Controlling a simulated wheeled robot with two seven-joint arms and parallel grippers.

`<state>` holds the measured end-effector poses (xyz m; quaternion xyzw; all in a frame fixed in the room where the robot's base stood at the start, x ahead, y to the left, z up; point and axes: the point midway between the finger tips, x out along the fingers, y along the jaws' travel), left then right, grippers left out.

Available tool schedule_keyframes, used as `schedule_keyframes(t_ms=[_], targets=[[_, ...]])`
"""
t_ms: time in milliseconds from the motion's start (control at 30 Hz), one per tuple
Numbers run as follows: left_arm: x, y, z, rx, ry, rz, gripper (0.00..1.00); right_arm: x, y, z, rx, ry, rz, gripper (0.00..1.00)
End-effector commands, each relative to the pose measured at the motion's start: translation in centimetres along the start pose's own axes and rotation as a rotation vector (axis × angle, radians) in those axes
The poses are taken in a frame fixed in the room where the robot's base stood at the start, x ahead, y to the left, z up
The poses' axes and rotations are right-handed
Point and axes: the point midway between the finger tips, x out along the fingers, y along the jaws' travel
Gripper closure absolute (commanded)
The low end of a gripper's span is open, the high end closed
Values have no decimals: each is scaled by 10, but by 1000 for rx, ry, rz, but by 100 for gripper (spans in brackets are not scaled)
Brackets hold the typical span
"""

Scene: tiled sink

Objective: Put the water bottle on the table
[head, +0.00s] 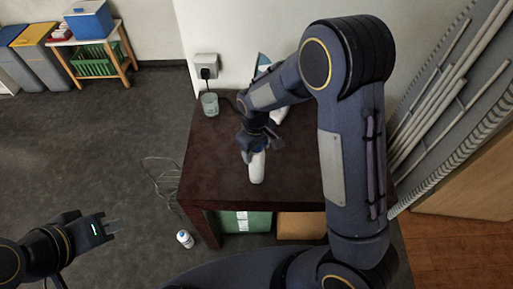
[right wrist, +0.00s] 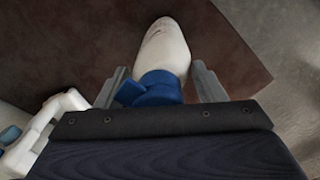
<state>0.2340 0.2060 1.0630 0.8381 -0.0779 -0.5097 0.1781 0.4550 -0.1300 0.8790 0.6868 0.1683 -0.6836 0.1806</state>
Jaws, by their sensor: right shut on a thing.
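My right gripper (right wrist: 162,85) is shut on the blue top of a white bottle (right wrist: 165,48), with a finger on each side. In the head view the white bottle (head: 257,168) shows below the right gripper (head: 258,142), over the dark brown table (head: 310,180). I cannot tell whether its base touches the table top. My left gripper (head: 110,226) is empty and open, low at the left, away from the table. A small white bottle with blue on it (head: 185,239) is on the floor by the table's front left leg.
A glass (head: 210,104) stands at the table's back left corner, near a wall socket (head: 206,68). A blue-and-white item (head: 263,64) is partly hidden behind my right arm. A wire rack (head: 162,180) is left of the table; boxes (head: 245,221) sit beneath it.

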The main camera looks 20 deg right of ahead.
Motion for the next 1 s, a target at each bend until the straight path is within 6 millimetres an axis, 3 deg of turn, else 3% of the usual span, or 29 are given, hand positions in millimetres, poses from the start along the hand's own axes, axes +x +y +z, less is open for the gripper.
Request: schedule_keyframes(t_ms=[167, 200, 367, 733, 1000], targets=[[2, -1, 1, 0, 0, 0, 100, 2, 0, -1, 0, 2, 0, 100], [2, -1, 1, 0, 0, 0, 100, 2, 0, 0, 0, 0, 0, 34], [2, -1, 1, 0, 0, 0, 100, 2, 0, 0, 0, 0, 0, 14], [0, 0, 0, 0, 0, 0, 100, -5, 0, -1, 0, 2, 0, 14], [2, -1, 1, 0, 0, 0, 100, -57, 0, -2, 0, 7, 0, 14]])
